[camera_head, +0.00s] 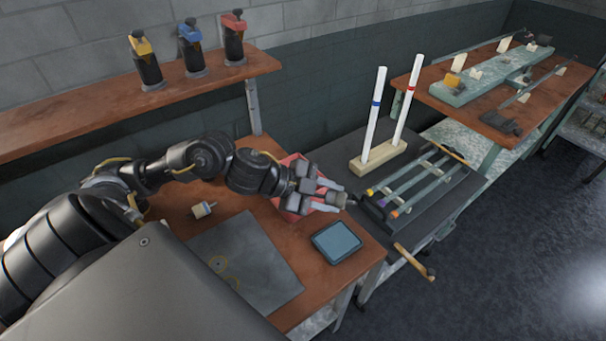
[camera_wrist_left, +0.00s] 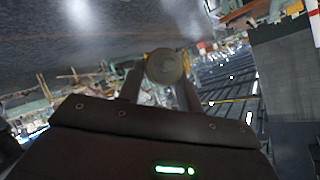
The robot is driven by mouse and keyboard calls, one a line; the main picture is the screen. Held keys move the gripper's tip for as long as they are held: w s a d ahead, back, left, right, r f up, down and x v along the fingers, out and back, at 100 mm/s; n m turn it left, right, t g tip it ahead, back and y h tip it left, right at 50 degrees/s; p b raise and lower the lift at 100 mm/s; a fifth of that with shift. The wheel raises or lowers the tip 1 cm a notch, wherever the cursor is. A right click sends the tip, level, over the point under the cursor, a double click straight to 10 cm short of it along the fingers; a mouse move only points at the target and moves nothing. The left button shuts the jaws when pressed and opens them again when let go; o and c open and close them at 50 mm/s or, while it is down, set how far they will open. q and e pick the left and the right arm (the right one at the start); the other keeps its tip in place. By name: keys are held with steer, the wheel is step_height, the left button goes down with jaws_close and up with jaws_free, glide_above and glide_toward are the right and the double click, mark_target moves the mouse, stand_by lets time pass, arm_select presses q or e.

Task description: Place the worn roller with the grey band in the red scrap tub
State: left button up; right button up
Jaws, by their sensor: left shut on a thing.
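My left gripper (camera_head: 337,196) is at the right side of the red tub (camera_head: 289,161). It is shut on a small dark roller (camera_head: 349,199), held between the fingertips above the bench's right edge. In the left wrist view, the roller (camera_wrist_left: 166,66) shows its round, grey-brown end between the fingers of the gripper (camera_wrist_left: 160,80). Its band cannot be made out. My gripper and wrist hide much of the tub, so its inside is not visible. Another roller (camera_head: 203,210), pale with a dark end, lies on the bench left of the tub. My right gripper is not in view.
A grey mat (camera_head: 245,262) and a blue-grey tray (camera_head: 336,242) lie on the wooden bench (camera_head: 183,232). To the right, a dark cart (camera_head: 330,155) bears a block with two upright white tubes (camera_head: 374,108) and a rack of tubing (camera_head: 415,184).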

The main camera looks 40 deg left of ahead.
arm_select(q)
steer(key=s+a+r+n+t+y+p, duration=0.3)
steer(key=s+a+r+n+y+p, duration=0.1)
steer(key=a+r+n+p, duration=0.25)
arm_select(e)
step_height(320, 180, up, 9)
arm_select(q)
steer(key=w+a+f+b, duration=0.6)
steer(key=w+f+b, duration=0.4)
steer(key=w, duration=0.2)
steer(key=shift+a+m+b, duration=0.35)
steer(key=shift+m, duration=0.1)
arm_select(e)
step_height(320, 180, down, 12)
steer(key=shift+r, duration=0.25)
arm_select(q)
steer(key=f, duration=0.3)
steer(key=shift+w+a+f, duration=0.15)
steer(key=shift+w+f, duration=0.15)
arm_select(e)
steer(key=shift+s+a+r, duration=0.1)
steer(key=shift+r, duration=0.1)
arm_select(q)
steer(key=shift+f, duration=0.1)
